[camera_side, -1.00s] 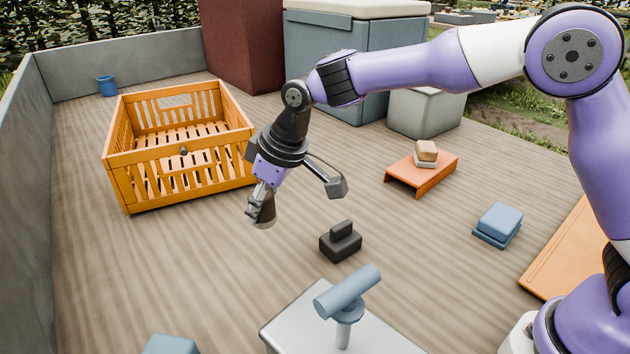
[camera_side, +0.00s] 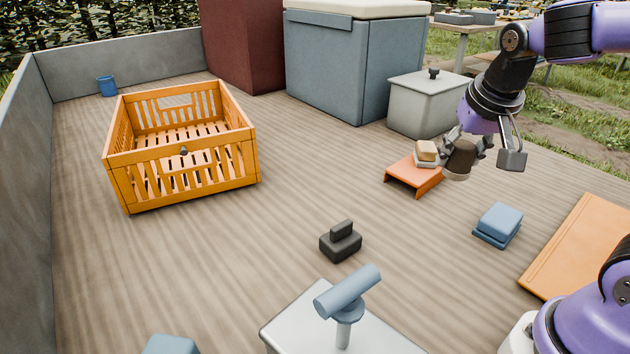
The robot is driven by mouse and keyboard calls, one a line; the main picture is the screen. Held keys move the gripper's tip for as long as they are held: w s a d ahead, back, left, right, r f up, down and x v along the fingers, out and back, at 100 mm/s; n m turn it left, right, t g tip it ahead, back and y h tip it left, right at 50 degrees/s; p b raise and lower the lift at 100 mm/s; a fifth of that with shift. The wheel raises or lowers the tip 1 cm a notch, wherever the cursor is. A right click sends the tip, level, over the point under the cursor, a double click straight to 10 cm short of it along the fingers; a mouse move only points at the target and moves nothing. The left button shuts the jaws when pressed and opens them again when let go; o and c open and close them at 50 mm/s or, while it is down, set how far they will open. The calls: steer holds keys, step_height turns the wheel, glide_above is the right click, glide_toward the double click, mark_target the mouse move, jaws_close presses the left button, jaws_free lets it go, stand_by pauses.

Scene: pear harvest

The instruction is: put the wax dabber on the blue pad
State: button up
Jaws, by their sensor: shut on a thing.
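My gripper (camera_side: 465,147) is at the right, pointing down and shut on a dark brown, rounded piece with a pale lower rim (camera_side: 459,160). This piece looks like the wax dabber, though the fingers cover part of it. It is held in the air, appearing just right of the low orange stand. The blue pad (camera_side: 498,224) appears to be the blue, stacked, square item on the deck, below and right of my gripper in the picture. The held piece is apart from it.
The orange stand (camera_side: 413,178) carries a tan and white block (camera_side: 426,152). A black block with a handle (camera_side: 340,241) sits mid-deck. An orange slatted crate (camera_side: 182,160) is at left, a grey lidded box (camera_side: 425,105) behind. A blue-grey T-shaped piece (camera_side: 347,292) stands in front.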

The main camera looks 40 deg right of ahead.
steer(key=s+d+f+m, duration=0.1)
steer(key=s+d+m, duration=0.1)
steer(key=s+d, duration=0.1)
glide_toward(500, 210)
steer(key=shift+w+d+f+h, duration=0.15)
steer(key=shift+w+d, duration=0.05)
steer(key=shift+w, duration=0.25)
steer(key=shift+w+d+f+h, duration=0.1)
steer(key=shift+w+d+h, duration=0.1)
steer(key=shift+w, duration=0.25)
steer(key=shift+d+f, duration=0.1)
steer(key=shift+f, duration=1.95)
steer(key=shift+f, duration=0.1)
steer(key=o, duration=1.1)
steer(key=shift+o, duration=0.2)
